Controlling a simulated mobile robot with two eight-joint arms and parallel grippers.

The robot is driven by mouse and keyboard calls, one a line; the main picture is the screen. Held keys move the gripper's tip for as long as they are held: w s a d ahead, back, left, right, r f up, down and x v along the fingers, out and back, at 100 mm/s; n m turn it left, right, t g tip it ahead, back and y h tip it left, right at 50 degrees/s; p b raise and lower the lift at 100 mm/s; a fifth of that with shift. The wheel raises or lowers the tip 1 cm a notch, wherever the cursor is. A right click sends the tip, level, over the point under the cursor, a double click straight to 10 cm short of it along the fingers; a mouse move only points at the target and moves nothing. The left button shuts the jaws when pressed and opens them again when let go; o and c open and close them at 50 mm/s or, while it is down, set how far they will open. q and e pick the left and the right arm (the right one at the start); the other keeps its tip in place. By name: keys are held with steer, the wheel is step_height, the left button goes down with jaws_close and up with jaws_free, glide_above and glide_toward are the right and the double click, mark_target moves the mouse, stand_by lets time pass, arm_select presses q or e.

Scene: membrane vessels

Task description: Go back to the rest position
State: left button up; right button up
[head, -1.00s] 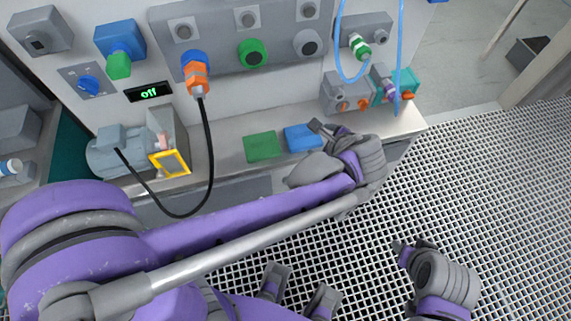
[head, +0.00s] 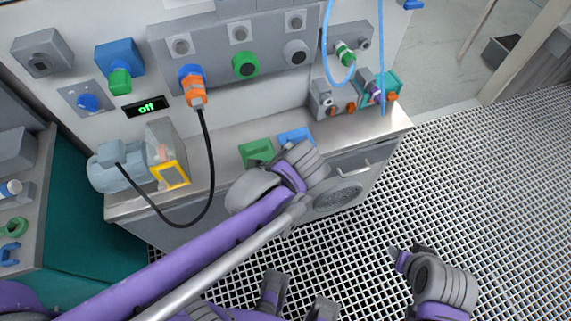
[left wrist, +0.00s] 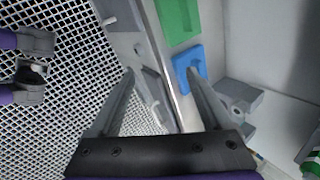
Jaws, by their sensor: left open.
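My left arm reaches in from the lower left of the head view, its wrist over the front of the steel counter. My left gripper (left wrist: 160,74) is open in the left wrist view, with nothing between its fingers. Its right finger overlaps the blue pad (left wrist: 188,62) in that view; I cannot tell whether they touch. In the head view the wrist largely hides the fingers. My right arm's grey and purple wrist (head: 440,283) is at the lower right, over the grating; its jaw state is unclear.
The steel counter (head: 228,133) holds a green pad (head: 257,151), a blue pad (head: 296,135), a grey-blue pump (head: 118,172) with a yellow frame and a small valve block. A black cable (head: 208,165) loops past the counter's front. Blue hoses hang at right. The right grating is open floor.

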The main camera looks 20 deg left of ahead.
arm_select(q)
steer(key=s+a+r+n+h+p, duration=0.1)
steer(key=s+a+n+h+p, duration=0.2)
steer(key=s+n, duration=0.6)
steer(key=n, duration=0.3)
steer(key=shift+s+h, duration=0.15)
steer(key=shift+h, duration=0.25)
steer(key=shift+r, duration=0.1)
stand_by(1.1)
